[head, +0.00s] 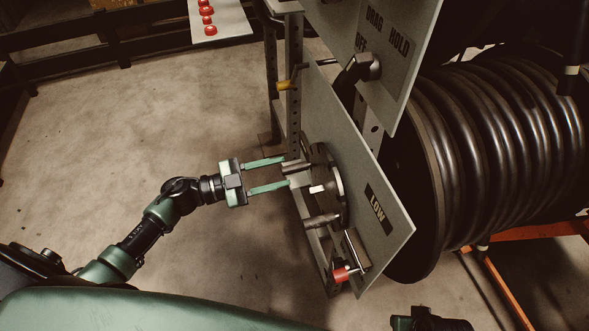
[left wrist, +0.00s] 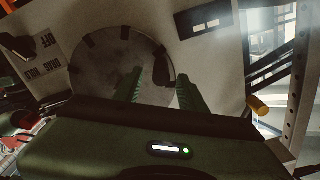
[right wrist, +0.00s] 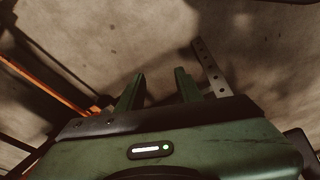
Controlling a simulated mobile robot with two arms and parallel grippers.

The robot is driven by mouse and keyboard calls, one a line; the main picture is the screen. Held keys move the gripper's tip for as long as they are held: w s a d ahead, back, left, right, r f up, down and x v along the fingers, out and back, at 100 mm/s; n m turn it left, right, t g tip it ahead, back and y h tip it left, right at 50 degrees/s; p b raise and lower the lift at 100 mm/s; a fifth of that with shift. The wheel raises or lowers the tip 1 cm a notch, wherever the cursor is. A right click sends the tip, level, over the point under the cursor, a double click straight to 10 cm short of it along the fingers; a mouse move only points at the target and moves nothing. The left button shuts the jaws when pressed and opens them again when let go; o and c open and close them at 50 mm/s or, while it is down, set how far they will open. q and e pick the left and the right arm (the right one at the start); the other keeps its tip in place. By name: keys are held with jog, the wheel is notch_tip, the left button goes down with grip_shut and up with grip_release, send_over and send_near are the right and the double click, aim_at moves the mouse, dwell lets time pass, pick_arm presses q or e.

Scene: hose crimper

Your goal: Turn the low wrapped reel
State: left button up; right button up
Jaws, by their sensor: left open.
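A round grey disc (head: 325,177) with several pegs and dark rim marks stands on the panel marked LOW (head: 377,210). The disc also shows in the left wrist view (left wrist: 110,68). My left gripper (head: 288,171) is open at the disc's left side, fingers pointing at it. A dark peg (left wrist: 162,72) on the disc shows between those fingers; I cannot tell whether they touch it. A large reel of black hose (head: 500,150) stands behind the panel. My right gripper (right wrist: 158,80) is open and empty above the floor.
A panel marked DRAG, HOLD and OFF with a black lever (head: 357,72) is above. A yellow-tipped rod (head: 287,86) sticks out near the perforated post (head: 293,110). A red-ended handle (head: 342,274) is at the lower panel. The floor at left is clear.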

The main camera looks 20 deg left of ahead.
aim_at(292, 169)
pick_arm(q)
jog(key=shift+x, duration=2.15)
jog(key=shift+a, duration=0.1)
grip_shut()
jog(key=shift+f, duration=0.1)
